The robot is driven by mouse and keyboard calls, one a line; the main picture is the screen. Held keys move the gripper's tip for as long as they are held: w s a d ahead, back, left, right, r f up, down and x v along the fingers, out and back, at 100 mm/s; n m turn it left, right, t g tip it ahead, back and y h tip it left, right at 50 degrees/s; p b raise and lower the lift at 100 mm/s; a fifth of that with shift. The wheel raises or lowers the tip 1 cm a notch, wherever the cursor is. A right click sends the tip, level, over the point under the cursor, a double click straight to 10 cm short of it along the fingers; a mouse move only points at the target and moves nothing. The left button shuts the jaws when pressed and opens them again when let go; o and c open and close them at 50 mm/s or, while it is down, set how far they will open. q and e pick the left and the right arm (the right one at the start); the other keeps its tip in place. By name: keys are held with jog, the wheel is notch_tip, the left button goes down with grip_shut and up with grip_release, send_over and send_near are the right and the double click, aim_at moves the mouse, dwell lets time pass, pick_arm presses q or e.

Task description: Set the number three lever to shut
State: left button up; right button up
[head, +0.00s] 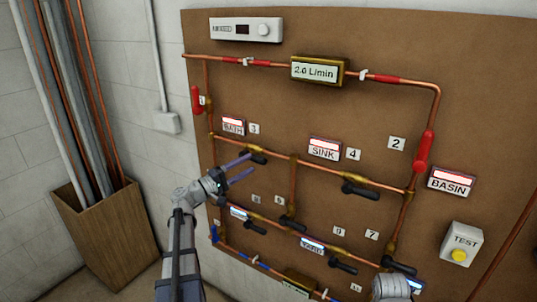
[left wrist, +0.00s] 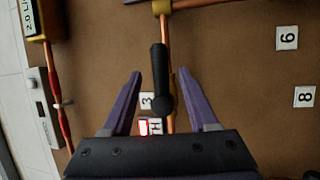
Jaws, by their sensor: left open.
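The number three lever (head: 258,159) is a black handle on the upper copper pipe, beside the tag marked 3 (head: 254,129) and the BATH label (head: 233,126). Its handle lies roughly along the pipe. My left gripper (head: 250,163) is open at this lever. In the left wrist view the black lever (left wrist: 158,70) shows between the two purple fingers, with a visible gap on each side. The 3 tag (left wrist: 147,101) is partly beside the lever there. I cannot tell how deep the fingers reach around the handle. My right gripper's fingers do not show.
Other black levers sit on the board (head: 480,120), including one below SINK (head: 359,188) and one left of centre lower down (head: 290,223). Red handles (head: 424,151) stand at the sides. A TEST box (head: 461,244) is at right. A wooden bin of pipes (head: 104,234) stands at left.

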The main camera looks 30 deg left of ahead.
pick_arm(q)
jog(key=p+x, duration=0.1)
jog(key=x, duration=0.6)
jog(key=shift+w+d, duration=0.25)
jog(key=shift+w, duration=0.1)
grip_shut()
dwell(1.2)
